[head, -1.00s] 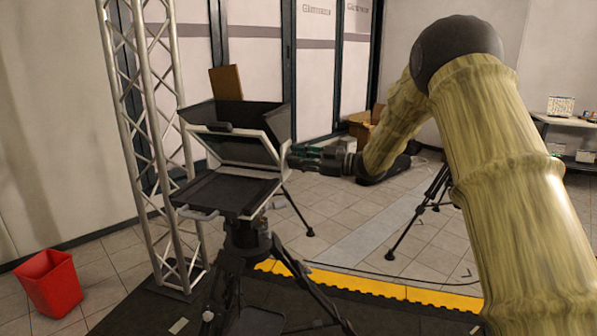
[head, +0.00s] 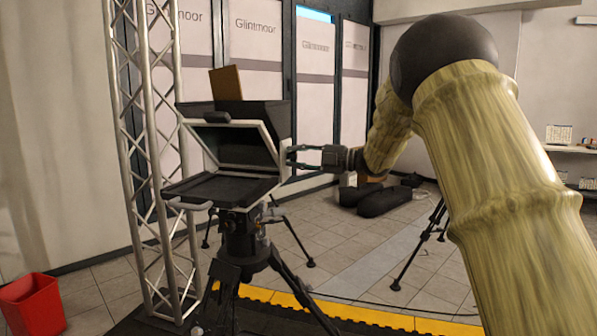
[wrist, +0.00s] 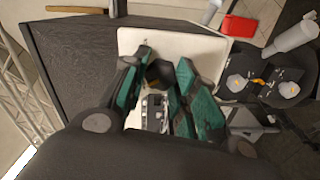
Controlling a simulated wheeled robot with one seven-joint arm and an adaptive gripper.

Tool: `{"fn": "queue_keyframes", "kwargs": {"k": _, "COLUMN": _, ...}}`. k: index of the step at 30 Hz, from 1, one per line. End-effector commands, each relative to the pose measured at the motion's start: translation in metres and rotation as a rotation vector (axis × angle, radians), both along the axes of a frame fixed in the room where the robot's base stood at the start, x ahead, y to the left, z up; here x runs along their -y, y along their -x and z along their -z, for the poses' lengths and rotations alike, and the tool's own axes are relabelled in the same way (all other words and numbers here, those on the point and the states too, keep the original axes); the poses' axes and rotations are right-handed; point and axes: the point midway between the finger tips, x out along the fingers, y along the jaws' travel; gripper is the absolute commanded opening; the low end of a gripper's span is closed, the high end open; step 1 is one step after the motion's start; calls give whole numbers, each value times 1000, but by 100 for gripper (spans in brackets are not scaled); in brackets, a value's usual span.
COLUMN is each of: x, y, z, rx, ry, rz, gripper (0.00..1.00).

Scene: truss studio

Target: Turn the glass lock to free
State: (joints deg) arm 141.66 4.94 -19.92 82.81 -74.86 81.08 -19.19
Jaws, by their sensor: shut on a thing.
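A teleprompter rig stands on a tripod left of centre in the head view, with a dark hood (head: 262,108), a pale tilted frame (head: 200,123) and a flat black tray (head: 222,188). My gripper (head: 289,156) reaches it from the right, fingertips at the right side of the frame. In the wrist view, my gripper (wrist: 166,66) has its green-and-black fingers on either side of a small dark knob (wrist: 158,75), the likely glass lock, in front of a white side plate (wrist: 195,48). The fingers are shut on the knob and hide part of it. Its exact turn is unclear.
A silver truss tower (head: 140,130) stands close to the rig's left. A red bin (head: 31,303) sits at lower left. Tripod legs (head: 291,240) spread below the rig. A yellow floor strip (head: 370,316) crosses the front.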

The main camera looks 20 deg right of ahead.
Motion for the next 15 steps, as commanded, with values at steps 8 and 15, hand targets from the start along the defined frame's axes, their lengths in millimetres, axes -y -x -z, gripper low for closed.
{"fn": "queue_keyframes", "kwargs": {"k": 8, "x": 0, "y": 0, "z": 5, "rx": 117, "ry": 81, "rz": -1, "gripper": 4}}
{"fn": "queue_keyframes", "kwargs": {"k": 15, "x": 0, "y": 0, "z": 3, "rx": 166, "ry": 114, "rz": -1, "gripper": 4}}
